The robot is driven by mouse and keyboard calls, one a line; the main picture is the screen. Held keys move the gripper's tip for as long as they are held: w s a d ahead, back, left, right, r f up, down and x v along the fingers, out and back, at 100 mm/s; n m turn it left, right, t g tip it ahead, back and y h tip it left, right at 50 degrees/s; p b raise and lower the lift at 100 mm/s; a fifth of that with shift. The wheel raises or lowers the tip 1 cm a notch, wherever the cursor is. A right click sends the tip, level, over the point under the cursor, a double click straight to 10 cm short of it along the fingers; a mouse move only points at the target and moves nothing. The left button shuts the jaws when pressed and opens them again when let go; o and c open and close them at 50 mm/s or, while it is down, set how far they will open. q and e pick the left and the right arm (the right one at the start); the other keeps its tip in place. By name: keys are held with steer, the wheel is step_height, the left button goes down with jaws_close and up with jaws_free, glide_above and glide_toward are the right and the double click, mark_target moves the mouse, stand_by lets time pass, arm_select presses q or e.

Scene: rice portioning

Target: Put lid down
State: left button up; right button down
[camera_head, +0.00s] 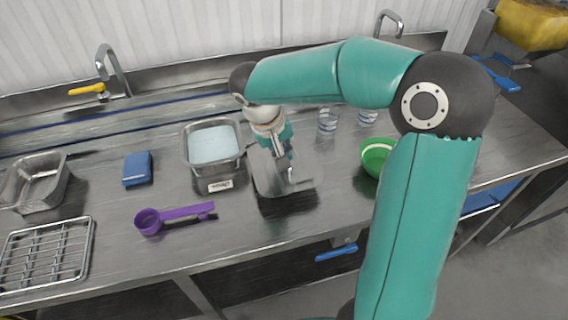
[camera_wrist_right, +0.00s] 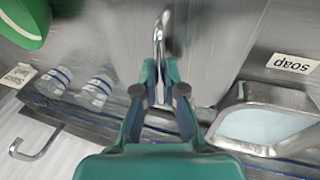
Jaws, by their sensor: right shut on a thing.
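My right gripper (camera_head: 284,160) points down over the middle of the counter and is shut on the handle of a flat metal lid (camera_head: 308,181). The lid is roughly level, just right of the metal soap container. I cannot tell whether it touches the counter. In the right wrist view, my gripper (camera_wrist_right: 161,90) has its fingers together at the thin metal handle (camera_wrist_right: 161,30), with the grey lid (camera_wrist_right: 205,40) beyond. The soap container (camera_head: 212,149) is uncovered and holds a pale blue filling; it also shows in the right wrist view (camera_wrist_right: 232,100). My left gripper is out of view.
A green bowl (camera_head: 372,157) and two blue-banded glasses (camera_head: 327,123) (camera_head: 367,117) stand to the right. A blue sponge (camera_head: 137,168), purple scoop (camera_head: 180,213), metal pan (camera_head: 36,183) and wire rack (camera_head: 47,254) lie left. Taps stand behind. Bare counter lies in front of the lid.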

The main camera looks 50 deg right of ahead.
steer(key=shift+s+f, duration=0.1)
steer(key=shift+f, duration=2.15)
steer(key=c, duration=1.3)
jaws_free()
steer(key=shift+o, duration=0.2)
